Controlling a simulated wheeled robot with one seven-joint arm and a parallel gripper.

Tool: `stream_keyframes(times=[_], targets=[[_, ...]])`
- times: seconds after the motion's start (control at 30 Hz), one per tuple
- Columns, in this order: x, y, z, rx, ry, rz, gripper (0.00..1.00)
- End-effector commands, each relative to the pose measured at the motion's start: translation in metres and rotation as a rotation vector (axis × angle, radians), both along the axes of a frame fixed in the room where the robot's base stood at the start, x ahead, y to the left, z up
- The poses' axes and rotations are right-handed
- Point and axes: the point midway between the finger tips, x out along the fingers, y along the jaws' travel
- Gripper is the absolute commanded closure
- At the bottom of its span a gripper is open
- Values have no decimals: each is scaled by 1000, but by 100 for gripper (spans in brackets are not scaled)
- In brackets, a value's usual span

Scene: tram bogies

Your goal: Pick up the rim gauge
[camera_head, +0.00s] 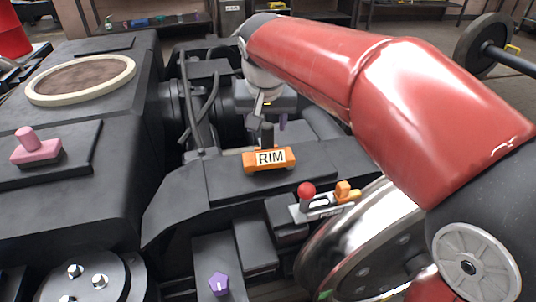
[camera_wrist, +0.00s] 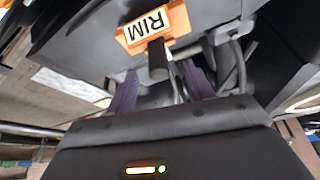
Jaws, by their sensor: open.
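The rim gauge (camera_head: 270,160) is an orange block with a white RIM label and a dark upright post. It sits on a flat dark ledge of the bogie frame (camera_head: 230,182). It also shows in the wrist view (camera_wrist: 152,28), with its post pointing toward my gripper. My gripper (camera_head: 267,119) is above the gauge, pointing down. Its two purple fingers stand apart in the wrist view (camera_wrist: 160,70), with the post's end showing between them. I cannot tell how far down the post they reach. In the head view the near finger is mostly hidden.
A grey holder with a red ball knob (camera_head: 306,190) and an orange piece (camera_head: 346,192) stands right of the gauge, near a shiny wheel (camera_head: 350,240). A pink knobbed block (camera_head: 36,147) lies at left. Cables (camera_head: 195,105) run behind the ledge.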

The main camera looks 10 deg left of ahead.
Motion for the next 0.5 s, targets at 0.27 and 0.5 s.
stream_keyframes(times=[0.27, 0.5], targets=[[18, 0, -36, -1, 3, 0, 48], [25, 1, -51, 1, 0, 0, 48]])
